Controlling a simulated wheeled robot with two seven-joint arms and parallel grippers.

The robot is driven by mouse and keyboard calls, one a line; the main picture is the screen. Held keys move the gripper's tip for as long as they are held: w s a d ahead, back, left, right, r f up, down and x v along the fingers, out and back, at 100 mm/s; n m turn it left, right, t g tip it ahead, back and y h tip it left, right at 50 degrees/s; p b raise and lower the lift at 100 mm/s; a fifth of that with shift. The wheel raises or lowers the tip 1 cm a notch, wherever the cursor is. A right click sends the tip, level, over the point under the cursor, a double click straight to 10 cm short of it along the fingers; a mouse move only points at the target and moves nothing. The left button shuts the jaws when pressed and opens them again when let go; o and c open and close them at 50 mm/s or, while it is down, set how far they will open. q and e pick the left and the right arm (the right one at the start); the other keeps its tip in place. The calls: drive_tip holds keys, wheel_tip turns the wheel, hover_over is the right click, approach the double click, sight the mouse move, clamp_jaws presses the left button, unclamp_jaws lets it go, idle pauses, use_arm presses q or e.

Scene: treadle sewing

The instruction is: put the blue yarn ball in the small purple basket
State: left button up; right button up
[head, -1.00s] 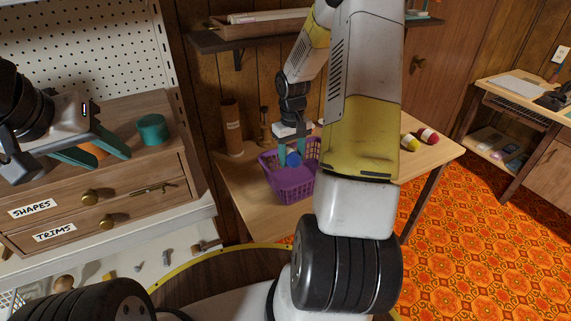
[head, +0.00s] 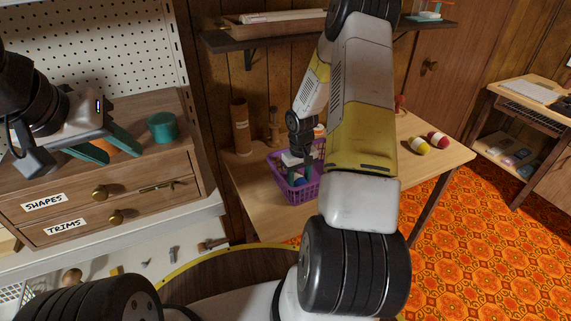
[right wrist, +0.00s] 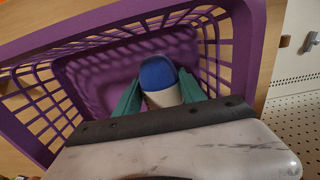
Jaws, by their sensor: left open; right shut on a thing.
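The small purple basket (head: 283,162) stands on the wooden table below my right arm. My right gripper (head: 298,178) reaches down inside it. In the right wrist view the basket's walls (right wrist: 225,50) surround the green fingers (right wrist: 160,92). These fingers are shut on the blue yarn ball (right wrist: 157,72), which has a white lower part or band, inside the basket close to its floor. Whether the ball touches the floor I cannot tell. My left gripper (head: 104,150) is open at the left, in front of the drawer unit, with no yarn in it.
A yellow yarn ball (head: 419,145) and a red one (head: 438,140) lie on the table (head: 262,218) to the right. A brown cylinder (head: 241,128) stands behind the basket. A teal tin (head: 162,127) sits on the drawer unit (head: 150,178). A shelf (head: 275,36) hangs above.

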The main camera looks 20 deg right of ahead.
drive_tip(key=o, duration=1.3)
drive_tip(key=shift+f, duration=0.1)
drive_tip(key=shift+o, duration=0.2)
wheel_tip(320, 180, up, 12)
wheel_tip(320, 180, up, 10)
drive_tip(key=t, duration=0.1)
hover_over(299, 177)
drive_tip(key=s+a, duration=0.2)
drive_tip(key=a, duration=0.1)
drive_tip(key=s+a+r+t+y, duration=0.1)
drive_tip(key=s+a+r, duration=0.3)
drive_tip(key=s+r, duration=0.4)
drive_tip(key=s+a+r+m+t+y, duration=0.1)
drive_tip(key=s+a+r+t, duration=0.3)
drive_tip(key=s+r, duration=0.4)
drive_tip(key=s+a, duration=0.1)
drive_tip(key=s, duration=0.2)
drive_tip(key=shift+s+r, duration=0.25)
drive_tip(key=shift+s, duration=0.1)
